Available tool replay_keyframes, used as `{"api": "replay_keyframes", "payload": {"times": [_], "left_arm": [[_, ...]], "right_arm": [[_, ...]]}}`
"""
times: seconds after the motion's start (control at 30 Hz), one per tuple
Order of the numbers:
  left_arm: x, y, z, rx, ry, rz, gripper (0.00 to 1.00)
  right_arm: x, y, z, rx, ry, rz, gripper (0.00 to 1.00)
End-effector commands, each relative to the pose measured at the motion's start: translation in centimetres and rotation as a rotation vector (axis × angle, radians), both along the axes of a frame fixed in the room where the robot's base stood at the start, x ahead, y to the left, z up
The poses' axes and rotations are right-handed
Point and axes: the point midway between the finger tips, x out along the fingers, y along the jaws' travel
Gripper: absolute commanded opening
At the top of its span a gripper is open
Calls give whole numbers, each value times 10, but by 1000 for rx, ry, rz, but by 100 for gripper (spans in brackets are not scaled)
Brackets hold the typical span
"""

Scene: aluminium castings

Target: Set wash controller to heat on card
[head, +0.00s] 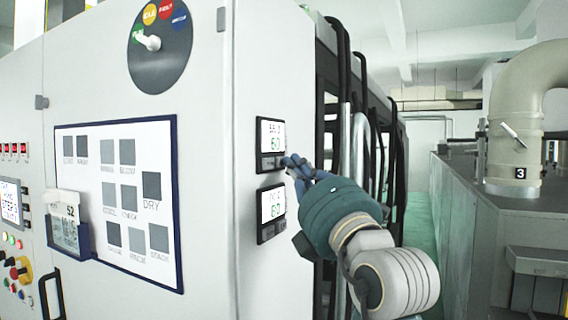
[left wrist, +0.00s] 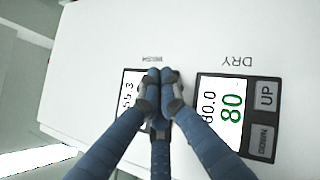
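The wash controller (head: 271,135) is the upper of two dark-framed displays on the machine's side panel; in the left wrist view its screen (left wrist: 130,92) shows about 55.3, with the rest covered by fingers. In the head view its green lower number looks like 60, but is small. My left gripper (head: 291,162) has its fingertips together at the controller's lower edge. In the left wrist view the closed fingertips (left wrist: 161,77) cover its button area; contact is unclear. A card (head: 64,204) marked S2 sits in a blue holder (head: 70,238); its heat value is unreadable. My right gripper is not shown.
The dry controller (head: 271,212) sits just below; in the left wrist view (left wrist: 222,110) it reads 80.0 over a green 80, with an UP button (left wrist: 266,95). A dial (head: 160,45) and step board (head: 120,200) are on the front. Black pipes stand right of the panel.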

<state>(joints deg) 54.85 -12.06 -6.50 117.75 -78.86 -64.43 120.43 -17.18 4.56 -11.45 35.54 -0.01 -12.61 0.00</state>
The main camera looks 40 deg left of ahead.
Motion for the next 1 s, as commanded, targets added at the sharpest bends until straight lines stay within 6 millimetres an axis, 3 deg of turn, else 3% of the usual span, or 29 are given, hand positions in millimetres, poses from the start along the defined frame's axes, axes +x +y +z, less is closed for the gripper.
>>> {"api": "replay_keyframes", "payload": {"times": [0.23, 0.63, 1.0], "left_arm": [[2, -11, -3, -2, -1, 0, 0], [4, -16, -2, -1, 1, 0, 0], [12, -50, -3, 0, 1, -2, 0]], "right_arm": [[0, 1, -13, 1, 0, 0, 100], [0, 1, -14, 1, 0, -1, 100], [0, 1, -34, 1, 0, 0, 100]]}}
